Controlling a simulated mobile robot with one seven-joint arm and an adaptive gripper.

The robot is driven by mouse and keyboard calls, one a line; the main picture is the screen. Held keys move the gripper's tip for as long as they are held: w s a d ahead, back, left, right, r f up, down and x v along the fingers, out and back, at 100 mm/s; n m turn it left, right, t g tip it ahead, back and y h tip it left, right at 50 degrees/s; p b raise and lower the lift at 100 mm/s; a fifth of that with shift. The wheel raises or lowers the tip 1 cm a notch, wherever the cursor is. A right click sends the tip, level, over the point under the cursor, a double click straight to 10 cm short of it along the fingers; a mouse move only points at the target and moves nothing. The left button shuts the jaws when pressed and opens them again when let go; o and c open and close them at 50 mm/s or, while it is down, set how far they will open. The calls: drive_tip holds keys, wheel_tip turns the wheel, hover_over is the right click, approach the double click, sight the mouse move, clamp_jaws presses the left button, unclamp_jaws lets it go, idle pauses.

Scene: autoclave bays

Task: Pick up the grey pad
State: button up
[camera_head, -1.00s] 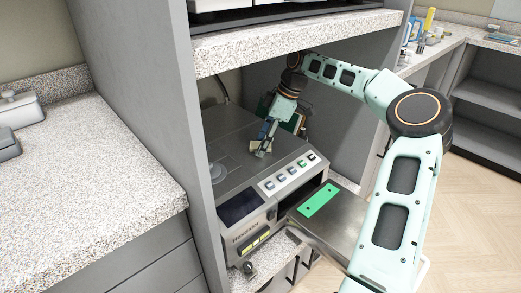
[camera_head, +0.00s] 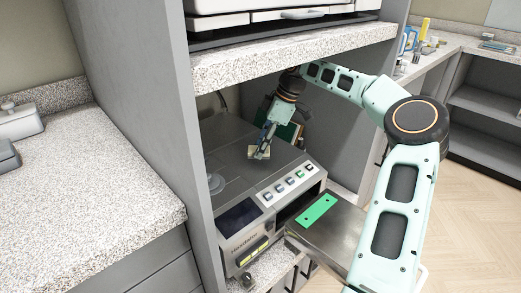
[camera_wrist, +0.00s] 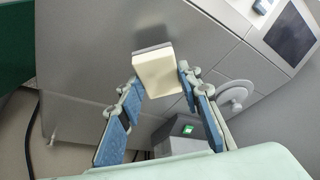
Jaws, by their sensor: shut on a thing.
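The grey pad (camera_wrist: 158,73) is a small block with a cream face and a thin grey layer along its far edge. In the wrist view it sits between the blue-padded fingers of my gripper (camera_wrist: 160,88), which is shut on it. In the head view the pad (camera_head: 259,153) shows as a small pale piece at the tip of my gripper (camera_head: 264,141), over the top of the grey autoclave (camera_head: 238,158). I cannot tell whether it touches that surface.
The autoclave stands in a bay under a speckled shelf (camera_head: 290,46), with a grey side wall (camera_head: 150,110) at left. Its metal door (camera_head: 335,235) is open at the front, bearing a green plate (camera_head: 317,211). A speckled counter (camera_head: 80,175) lies left.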

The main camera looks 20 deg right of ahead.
drive_tip(key=s+d+p, duration=0.1)
drive_tip(key=s+d, duration=0.1)
drive_tip(key=d, duration=0.3)
drive_tip(key=s+d+r+p, duration=0.1)
drive_tip(key=s+d, duration=0.1)
drive_tip(key=d, duration=0.3)
drive_tip(key=s+d+p, duration=0.1)
drive_tip(key=s+d, duration=0.1)
drive_tip(key=d, duration=0.3)
drive_tip(key=shift+s+d+r, duration=0.15)
drive_tip(key=shift+s, duration=0.05)
drive_tip(key=shift+s+d, duration=0.3)
drive_tip(key=shift+d, duration=0.35)
drive_tip(key=shift+o, duration=0.6)
drive_tip(key=c, duration=0.3)
drive_tip(key=shift+a, duration=0.1)
